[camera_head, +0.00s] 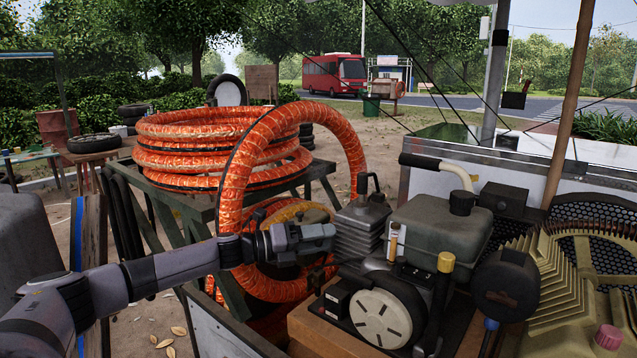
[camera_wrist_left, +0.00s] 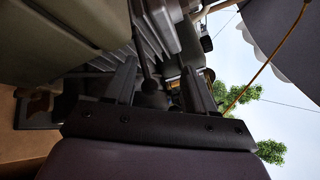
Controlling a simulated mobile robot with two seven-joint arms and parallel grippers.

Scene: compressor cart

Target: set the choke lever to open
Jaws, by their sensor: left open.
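The small engine (camera_head: 400,285) stands on the cart, with a finned cylinder (camera_head: 360,228) and a green-grey tank (camera_head: 440,233). My left gripper (camera_head: 333,237) reaches in from the left, its fingers by the lower left of the cylinder fins. In the left wrist view my open left gripper (camera_wrist_left: 160,78) has a thin dark lever with a rounded knob (camera_wrist_left: 151,96) between its fingers. This may be the choke lever; I cannot tell its setting or whether a finger touches it. In the head view that spot is hidden. My right gripper is not in view.
A thick orange hose (camera_head: 237,160) arches just behind my left gripper, its coil on a dark green stand. A yellow-topped lever (camera_head: 442,290) and a tan-capped post (camera_head: 393,241) stand on the engine. A ribbed brass-coloured housing (camera_head: 575,270) and a wooden pole (camera_head: 570,110) are at right.

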